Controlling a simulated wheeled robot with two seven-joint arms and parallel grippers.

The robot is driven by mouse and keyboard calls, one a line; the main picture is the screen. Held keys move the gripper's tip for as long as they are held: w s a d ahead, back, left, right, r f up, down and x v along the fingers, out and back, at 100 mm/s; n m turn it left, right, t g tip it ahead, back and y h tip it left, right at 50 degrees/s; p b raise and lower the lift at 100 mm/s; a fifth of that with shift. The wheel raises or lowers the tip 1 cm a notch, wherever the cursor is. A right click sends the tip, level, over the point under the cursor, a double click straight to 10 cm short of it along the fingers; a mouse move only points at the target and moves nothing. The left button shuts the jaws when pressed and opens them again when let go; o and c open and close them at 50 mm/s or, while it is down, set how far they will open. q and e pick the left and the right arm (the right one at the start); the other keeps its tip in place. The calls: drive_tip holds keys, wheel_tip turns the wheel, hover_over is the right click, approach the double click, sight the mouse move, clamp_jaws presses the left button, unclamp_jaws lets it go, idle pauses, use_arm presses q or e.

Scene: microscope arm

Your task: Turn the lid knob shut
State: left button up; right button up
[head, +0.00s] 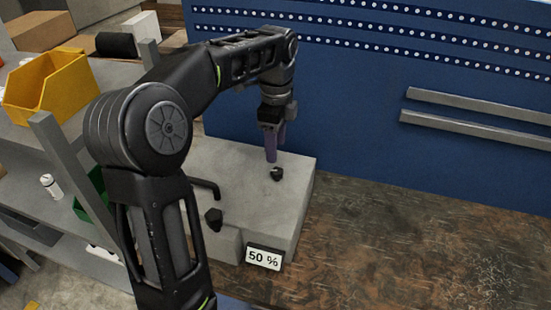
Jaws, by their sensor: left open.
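A grey box-like unit (290,190) stands on the worktop against the blue wall. A small black knob (277,173) sits on its top face near the right side. A second dark knob (213,219) shows further left and nearer, beside a black bent handle (205,186) partly hidden by my arm. My left gripper (272,158) points down with purple fingers just above and behind the small top knob. It is open and appears apart from the knob. The left part of the unit is hidden behind my left arm. My right gripper is out of view.
A white "50 %" display (264,258) is on the unit's front. The brown worktop (400,260) to the right is clear. The blue wall panel (360,150) with grey rails (475,120) stands behind. A shelf with a yellow bin (45,88) is at left.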

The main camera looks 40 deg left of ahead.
sight(276, 170)
use_arm(q)
drive_tip(key=shift+f+p, duration=0.75)
drive_tip(key=shift+f, duration=3.2)
drive_tip(key=shift+c, duration=0.2)
clamp_jaws()
